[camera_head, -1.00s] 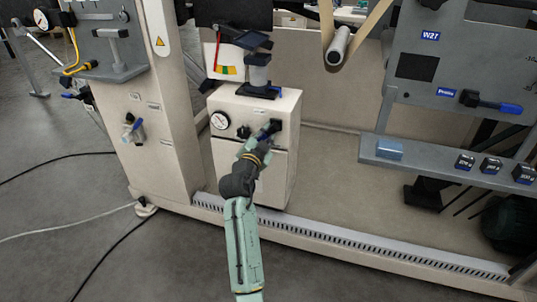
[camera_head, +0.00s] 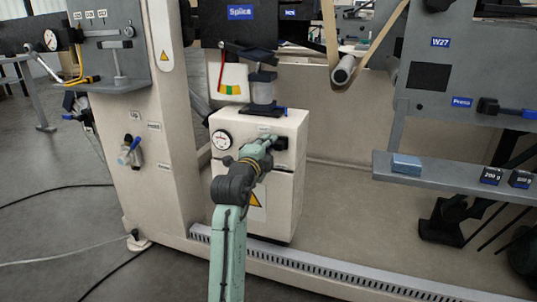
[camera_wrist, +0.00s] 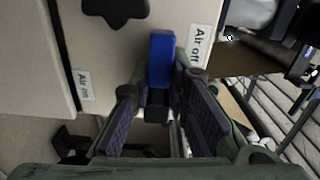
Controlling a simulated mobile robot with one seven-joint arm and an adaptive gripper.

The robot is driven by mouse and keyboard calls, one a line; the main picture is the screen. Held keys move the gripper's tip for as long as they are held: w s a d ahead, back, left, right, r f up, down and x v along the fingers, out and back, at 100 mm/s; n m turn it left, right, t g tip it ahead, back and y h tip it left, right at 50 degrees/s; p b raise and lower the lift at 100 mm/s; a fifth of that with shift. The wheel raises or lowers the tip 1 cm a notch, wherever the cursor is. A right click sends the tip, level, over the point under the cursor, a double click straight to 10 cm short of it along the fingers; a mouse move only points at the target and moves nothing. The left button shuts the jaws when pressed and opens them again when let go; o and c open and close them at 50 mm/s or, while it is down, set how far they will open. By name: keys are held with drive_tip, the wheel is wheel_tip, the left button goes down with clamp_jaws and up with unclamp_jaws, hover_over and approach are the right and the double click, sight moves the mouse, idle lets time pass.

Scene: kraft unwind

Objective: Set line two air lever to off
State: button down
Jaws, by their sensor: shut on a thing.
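The lever has a blue handle (camera_wrist: 161,60), seen in the wrist view between my gripper's two dark fingers. My gripper (camera_wrist: 160,92) is shut on it near its dark base. Printed labels lie to the left (camera_wrist: 85,86) and right (camera_wrist: 198,46) of it; both begin with "Air", and their full wording is hard to read. In the head view my gripper (camera_head: 268,141) is at the upper front of a cream cabinet (camera_head: 285,195), beside a black fitting (camera_head: 281,143). The lever handle is hidden there by the gripper.
A dial gauge (camera_head: 222,139) sits left of my gripper on the cabinet. A blue-handled valve (camera_head: 130,152) is on the left post. A grey shelf (camera_head: 450,180) with small blocks juts out at the right. Open floor lies at the front left.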

drive_tip(key=shift+w+d+f+m+b, duration=0.15)
drive_tip(key=shift+f+m+b, duration=0.15)
drive_tip(key=shift+m, duration=0.3)
drive_tip(key=c, duration=1.8)
unclamp_jaws()
drive_tip(key=shift+o, duration=1.2)
drive_tip(key=shift+r, duration=0.15)
drive_tip(key=shift+r, duration=0.15)
